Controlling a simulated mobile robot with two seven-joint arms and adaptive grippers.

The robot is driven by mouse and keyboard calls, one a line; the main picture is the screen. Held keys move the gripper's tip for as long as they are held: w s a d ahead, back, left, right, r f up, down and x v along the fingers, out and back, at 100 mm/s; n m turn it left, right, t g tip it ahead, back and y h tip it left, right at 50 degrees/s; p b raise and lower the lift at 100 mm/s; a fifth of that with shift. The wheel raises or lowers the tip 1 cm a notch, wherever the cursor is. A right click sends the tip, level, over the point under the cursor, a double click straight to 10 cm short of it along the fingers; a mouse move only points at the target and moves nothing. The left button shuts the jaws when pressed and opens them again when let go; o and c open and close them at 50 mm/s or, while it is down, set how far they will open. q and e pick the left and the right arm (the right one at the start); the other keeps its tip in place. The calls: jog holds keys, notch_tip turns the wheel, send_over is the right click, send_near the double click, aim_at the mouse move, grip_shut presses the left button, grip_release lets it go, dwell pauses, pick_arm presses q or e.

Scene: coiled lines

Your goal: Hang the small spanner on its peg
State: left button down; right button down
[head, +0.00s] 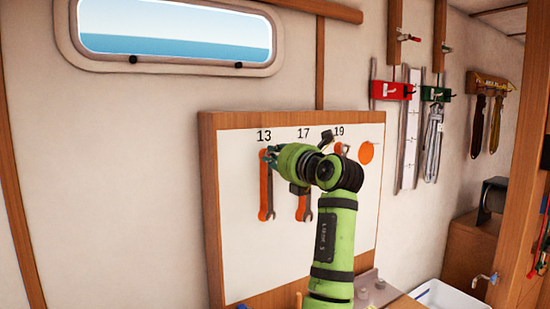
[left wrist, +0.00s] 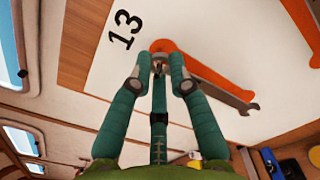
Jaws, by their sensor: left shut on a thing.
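The white tool board (head: 235,240) has a wooden frame and orange marks under the numbers 13, 17 and 19. My left gripper (head: 268,157) is at the top of the 13 mark, shut on the ring end of the small grey spanner (head: 270,214). The spanner hangs down along the orange 13 mark (head: 264,185). In the left wrist view, my left fingers (left wrist: 160,68) close at the spanner's upper end, and its open jaw (left wrist: 250,108) points right. The fingers hide the 13 peg, so I cannot tell whether the ring is around it. My right gripper is not in view.
Another spanner (head: 304,212) hangs under 17, partly behind my left arm. An orange disc (head: 366,152) is at the board's right. A white basin (head: 450,298) stands low right.

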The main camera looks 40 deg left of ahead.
pick_arm(q)
jog(key=c, duration=1.1)
grip_release()
jog(key=v, duration=1.2)
jog(key=shift+s+r, duration=0.1)
jog(key=shift+d, duration=0.1)
